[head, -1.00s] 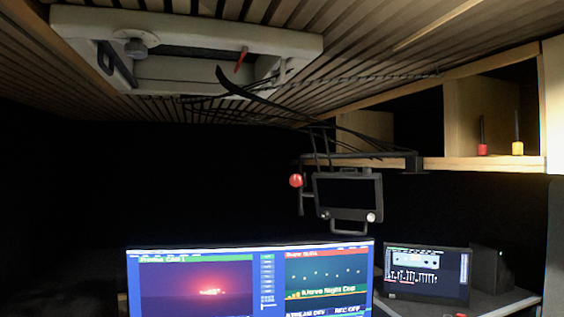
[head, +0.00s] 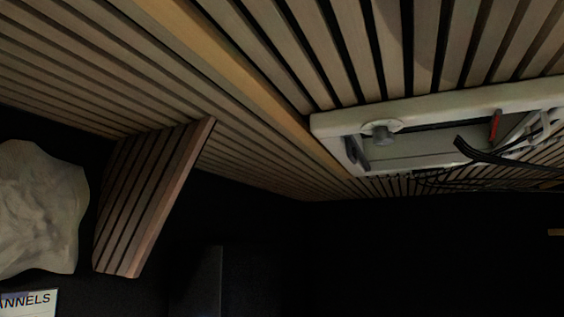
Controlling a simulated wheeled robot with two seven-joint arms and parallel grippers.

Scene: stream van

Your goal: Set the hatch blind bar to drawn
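The roof hatch (head: 330,128) is a pale frame set in the slatted ceiling at the upper right. Inside it are a round grey knob (head: 383,136), a dark handle (head: 356,152) at the left and a small red piece (head: 495,124) toward the right. I cannot tell which part is the blind bar or how far it is drawn. Neither of my grippers shows in the head view.
Black cables (head: 480,153) hang below the hatch's right side. A slatted wooden panel (head: 150,200) juts down at the left, beside a pale crumpled shape (head: 38,208). A sign reading "ANNELS" (head: 28,302) is at the lower left. The lower middle is dark.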

